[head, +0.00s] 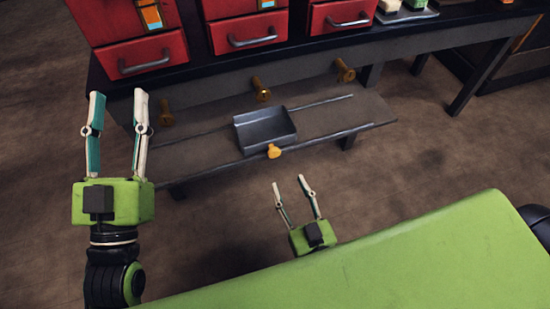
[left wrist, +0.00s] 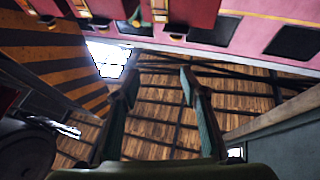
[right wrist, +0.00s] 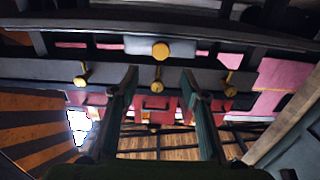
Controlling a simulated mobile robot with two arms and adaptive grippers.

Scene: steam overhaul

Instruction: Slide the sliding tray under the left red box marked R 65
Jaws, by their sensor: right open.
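The sliding tray (head: 262,117) is a grey open metal tray on the low rail shelf, below the middle red box (head: 245,34). Its yellow knob (head: 274,151) faces me and also shows in the right wrist view (right wrist: 160,50). The left red box (head: 140,58) stands up and to the left of the tray; I cannot read an R 65 mark on it. My right gripper (head: 288,182) is open and empty, in front of and below the knob, apart from it. My left gripper (head: 118,94) is open and empty, off the shelf's left end.
The rail shelf (head: 340,116) is bare to the right of the tray and on its left. Brass spouts (head: 262,95) stick out above it under the dark bench (head: 400,38). A third red box (head: 341,17) stands to the right. A green surface (head: 400,255) fills the lower right foreground.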

